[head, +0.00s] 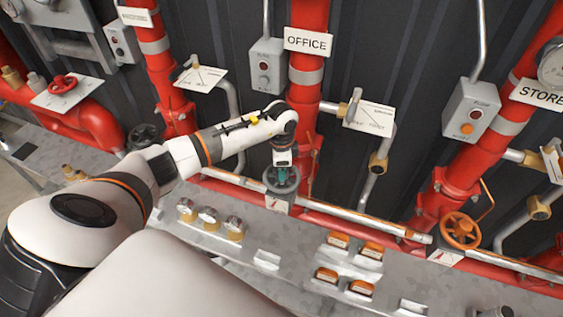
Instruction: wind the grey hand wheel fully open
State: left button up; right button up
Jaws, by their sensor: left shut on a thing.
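The grey hand wheel (292,187) sits on the pipe below the red riser with the OFFICE sign. My left arm reaches in from the left, and my left gripper (282,172) points down onto this wheel. Its jaws are shut on the wheel, with the fingertips around its upper part. The gripper hides part of the wheel's rim and hub. A small plate with a red mark (277,204) lies just under the wheel. How far the wheel is turned cannot be told. My right gripper is not in view.
An orange hand wheel (460,231) is at the right, and a dark one (143,137) at the left, partly behind my arm. A red wheel (62,84) is further left. Red risers stand behind.

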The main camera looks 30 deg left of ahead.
pick_arm(q)
jog(key=shift+w, duration=0.1)
jog(key=shift+r, duration=0.1)
jog(key=n+p, duration=0.2)
jog(key=n, duration=0.1)
jog(key=shift+r+n, duration=0.25)
jog(key=shift+n, duration=0.05)
jog(key=shift+d+f+n+p, duration=0.1)
jog(key=shift+f+n+p, duration=0.05)
jog(key=shift+n+p, duration=0.35)
jog(key=shift+f+n, duration=0.1)
jog(key=shift+n, duration=0.4)
jog(key=shift+d, duration=0.1)
jog(key=shift+f+n, duration=0.1)
jog(key=shift+n, duration=1)
jog(key=shift+a+n, duration=0.2)
jog(key=shift+n, duration=0.1)
